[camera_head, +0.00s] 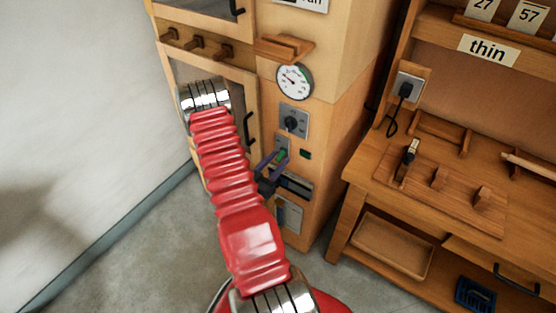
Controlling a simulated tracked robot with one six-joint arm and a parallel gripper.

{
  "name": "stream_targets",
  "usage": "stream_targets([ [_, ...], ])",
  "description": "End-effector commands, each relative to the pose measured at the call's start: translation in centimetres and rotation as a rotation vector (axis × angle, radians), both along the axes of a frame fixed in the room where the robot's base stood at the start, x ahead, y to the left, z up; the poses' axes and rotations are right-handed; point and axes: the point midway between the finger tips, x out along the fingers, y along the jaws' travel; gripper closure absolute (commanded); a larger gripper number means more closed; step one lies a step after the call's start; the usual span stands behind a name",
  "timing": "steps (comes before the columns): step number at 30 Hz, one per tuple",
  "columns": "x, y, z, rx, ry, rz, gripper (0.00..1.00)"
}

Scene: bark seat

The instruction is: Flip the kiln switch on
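The kiln (325,130) is a tall light-wood cabinet with a column of controls on its front. A grey switch plate with a small green part, likely the kiln switch (283,153), sits low in this column. My gripper (277,159) has dark purplish fingers and is right at this plate, partly covering it. The fingertips are too small to tell whether they touch or grip the green part. My red arm rises from the bottom and covers part of the cabinet's left side.
Above the plate are a dark knob (291,123), a round dial (294,81) and a wooden ledge (284,48). A small green indicator (305,154) is to the right. A workbench (440,190) with an outlet and plug (406,89) stands at right. Bare floor lies at lower left.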

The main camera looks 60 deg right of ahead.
Motion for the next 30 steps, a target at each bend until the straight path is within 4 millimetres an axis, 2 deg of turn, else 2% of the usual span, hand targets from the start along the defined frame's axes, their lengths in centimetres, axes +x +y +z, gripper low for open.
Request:
stream_targets([
  [4,-0.18,-0.99,0.02,-0.001,-0.001,0.0,0.64],
  [14,-0.19,-1.16,0.02,-0.001,0.0,0.001,0.65],
  [27,-0.15,-1.14,0.02,-0.001,0.0,0.001,0.96],
  [30,-0.14,-1.13,0.02,-0.001,-0.001,0.002,1.0],
])
